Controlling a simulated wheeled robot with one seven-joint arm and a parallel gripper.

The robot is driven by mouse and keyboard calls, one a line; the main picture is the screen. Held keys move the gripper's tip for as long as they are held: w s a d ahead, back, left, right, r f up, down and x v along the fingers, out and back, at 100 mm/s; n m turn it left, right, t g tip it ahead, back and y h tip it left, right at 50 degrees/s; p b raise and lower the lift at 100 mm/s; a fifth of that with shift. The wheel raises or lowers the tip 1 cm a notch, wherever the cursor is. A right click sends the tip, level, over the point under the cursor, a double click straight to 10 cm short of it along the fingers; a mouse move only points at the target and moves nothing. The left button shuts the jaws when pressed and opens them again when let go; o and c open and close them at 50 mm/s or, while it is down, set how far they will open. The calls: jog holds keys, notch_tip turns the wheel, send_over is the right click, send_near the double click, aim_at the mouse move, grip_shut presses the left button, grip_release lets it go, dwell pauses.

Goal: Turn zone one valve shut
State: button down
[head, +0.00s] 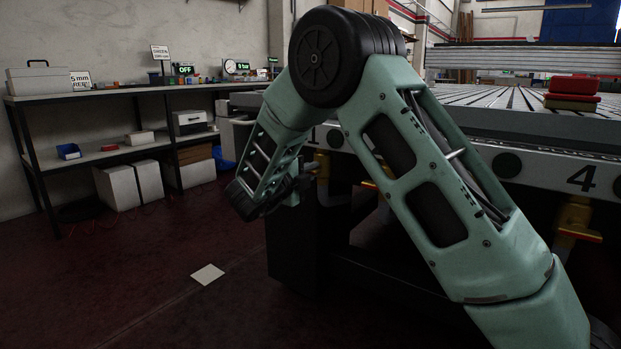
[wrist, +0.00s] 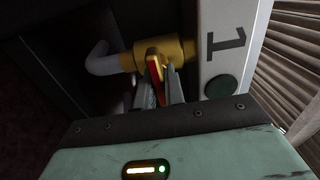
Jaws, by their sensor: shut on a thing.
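The zone one valve shows in the wrist view as a brass-yellow body (wrist: 176,52) with a grey pipe bend at its left. It sits beside the white panel marked 1 (wrist: 226,43). Its red and yellow handle (wrist: 155,66) lies between the fingers of my gripper (wrist: 160,88), which is shut on it. In the head view my arm reaches down to the table's left end, and a bit of the yellow valve (head: 322,165) shows just right of my gripper (head: 303,184). My arm hides most of the handle there.
The slatted vacuum table (head: 475,97) fills the right, with red and olive blocks (head: 573,92) on top. A yellow valve (head: 574,218) hangs under the number 4. A shelf (head: 100,92) lines the left wall. The floor between is mostly clear, with a paper sheet (head: 207,274).

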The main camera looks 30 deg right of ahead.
jog(key=shift+f, duration=0.1)
dwell(0.3)
jog(key=c, duration=1.5)
grip_release()
jog(key=shift+a, duration=0.1)
jog(key=p+v, duration=0.5)
jog(key=v, duration=1.2)
jog(key=shift+s+a, duration=0.1)
jog(key=shift+a, duration=0.05)
